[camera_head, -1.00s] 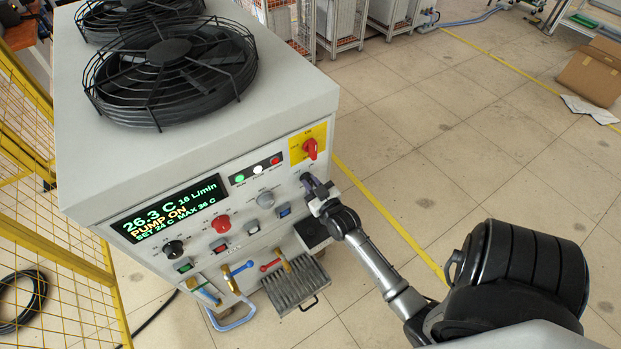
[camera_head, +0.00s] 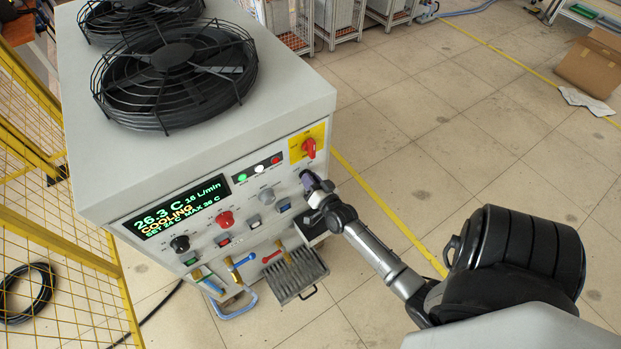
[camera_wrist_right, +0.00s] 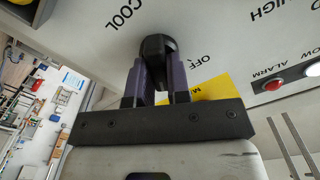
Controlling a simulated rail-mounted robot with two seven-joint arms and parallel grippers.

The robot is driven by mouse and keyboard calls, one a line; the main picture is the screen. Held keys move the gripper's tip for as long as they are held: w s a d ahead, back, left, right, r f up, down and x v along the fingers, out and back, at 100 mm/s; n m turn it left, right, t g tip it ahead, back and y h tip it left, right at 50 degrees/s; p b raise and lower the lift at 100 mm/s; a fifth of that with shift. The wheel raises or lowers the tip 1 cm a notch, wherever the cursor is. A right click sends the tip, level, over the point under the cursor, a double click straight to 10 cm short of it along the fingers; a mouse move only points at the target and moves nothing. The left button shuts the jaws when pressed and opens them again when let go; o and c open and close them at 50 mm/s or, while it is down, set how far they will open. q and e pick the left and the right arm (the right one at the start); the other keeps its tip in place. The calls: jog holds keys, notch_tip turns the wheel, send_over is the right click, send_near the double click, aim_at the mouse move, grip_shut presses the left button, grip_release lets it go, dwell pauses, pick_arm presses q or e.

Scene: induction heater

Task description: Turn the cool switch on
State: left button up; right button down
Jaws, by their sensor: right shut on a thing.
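The cool switch is a black rotary knob (camera_wrist_right: 153,50) beside the printed words COOL and OFF in the right wrist view. My right gripper (camera_wrist_right: 155,75) is shut on this knob, one purple-grey finger on each side. In the head view my right gripper (camera_head: 312,186) is at the right end of the front panel of the grey machine (camera_head: 209,168), below the red switch on the yellow plate, and hides the knob. My left gripper is not in view.
Other knobs in black (camera_head: 180,243), red (camera_head: 226,219) and grey (camera_head: 266,195) line the panel. The red switch (camera_head: 309,148) is close above my right gripper. Valves and a drip tray (camera_head: 297,275) stick out below.

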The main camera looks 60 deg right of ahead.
dwell(0.4)
jog(key=c, duration=1.1)
grip_release()
jog(key=shift+v, duration=7)
jog(key=shift+w, duration=0.1)
